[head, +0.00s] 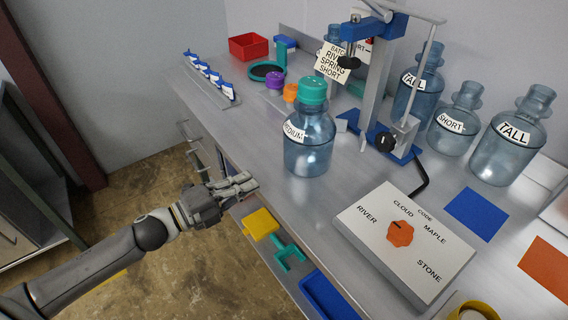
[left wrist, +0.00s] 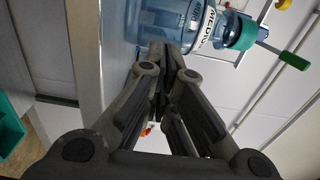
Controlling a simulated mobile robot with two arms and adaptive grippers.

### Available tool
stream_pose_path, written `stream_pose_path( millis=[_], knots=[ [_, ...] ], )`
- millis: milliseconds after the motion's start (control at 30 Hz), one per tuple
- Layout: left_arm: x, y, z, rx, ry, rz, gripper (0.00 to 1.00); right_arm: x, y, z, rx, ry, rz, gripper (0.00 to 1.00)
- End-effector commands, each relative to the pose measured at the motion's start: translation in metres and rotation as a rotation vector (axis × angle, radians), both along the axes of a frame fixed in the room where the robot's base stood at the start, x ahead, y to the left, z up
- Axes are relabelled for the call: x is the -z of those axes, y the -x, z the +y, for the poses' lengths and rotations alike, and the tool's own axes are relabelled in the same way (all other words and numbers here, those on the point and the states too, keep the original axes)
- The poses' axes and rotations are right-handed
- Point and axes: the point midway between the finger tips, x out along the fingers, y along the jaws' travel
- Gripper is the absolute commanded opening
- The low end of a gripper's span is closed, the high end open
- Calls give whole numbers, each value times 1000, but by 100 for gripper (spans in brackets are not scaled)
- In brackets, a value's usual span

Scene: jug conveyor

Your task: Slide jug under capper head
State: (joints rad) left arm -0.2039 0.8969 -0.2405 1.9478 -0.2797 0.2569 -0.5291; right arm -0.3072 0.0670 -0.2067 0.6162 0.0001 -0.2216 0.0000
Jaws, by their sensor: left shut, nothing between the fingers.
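A blue translucent jug labelled MEDIUM (head: 309,142), with a teal cap (head: 313,90), stands upright on the metal bench (head: 262,168) near its front edge. The capper (head: 376,85), with a blue frame and a black knob, stands behind it to the right. My left gripper (head: 250,185) is shut and empty at the bench's front edge, left of and below the jug. In the left wrist view the jug (left wrist: 165,20) shows just beyond the closed fingertips (left wrist: 165,50); I cannot tell whether they touch. My right gripper is out of view.
Jugs labelled TALL (head: 508,140) and SHORT (head: 456,118) stand at the right back. A dial panel (head: 405,240) with an orange knob lies in front right. Purple (head: 274,80) and orange (head: 290,92) caps sit behind the jug. A red bin (head: 249,46) is at the back left.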

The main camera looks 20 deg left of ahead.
Motion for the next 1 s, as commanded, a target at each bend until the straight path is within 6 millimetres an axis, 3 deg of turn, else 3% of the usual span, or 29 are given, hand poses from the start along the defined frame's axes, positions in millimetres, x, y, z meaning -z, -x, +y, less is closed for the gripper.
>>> stream_pose_path(
  millis=[100,200,600,1000],
  knots=[
    [-2,-13,-8,-2,1,-2,0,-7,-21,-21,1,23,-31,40],
    [-2,-22,-17,-1,1,-2,0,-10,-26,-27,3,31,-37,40],
    [-2,-66,-51,-2,1,0,0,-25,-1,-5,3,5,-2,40],
    [1,-89,-70,0,-1,2,0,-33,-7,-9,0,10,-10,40]
  ],
)
